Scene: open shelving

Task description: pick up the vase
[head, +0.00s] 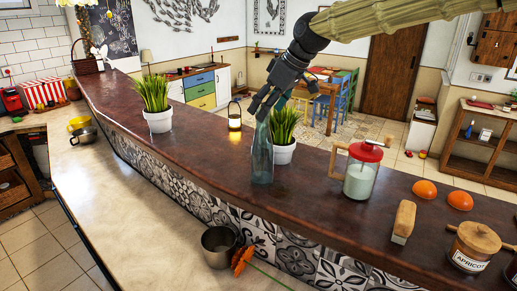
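The vase appears to be the tall, bluish clear-glass vessel (262,160), standing upright on the dark brown raised counter in the head view. My gripper (267,108) comes down from the upper right, and its dark fingers are at the vase's narrow top. The fingers overlap the vase's upper end in the picture. I cannot tell whether they touch it or are shut on it.
A potted grass plant (283,137) stands close behind the vase to the right; another (156,105) is to the left. A lit lantern (235,118) is behind. A red-lidded jar (362,172) stands right. A metal cup (218,248) sits on the lower counter.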

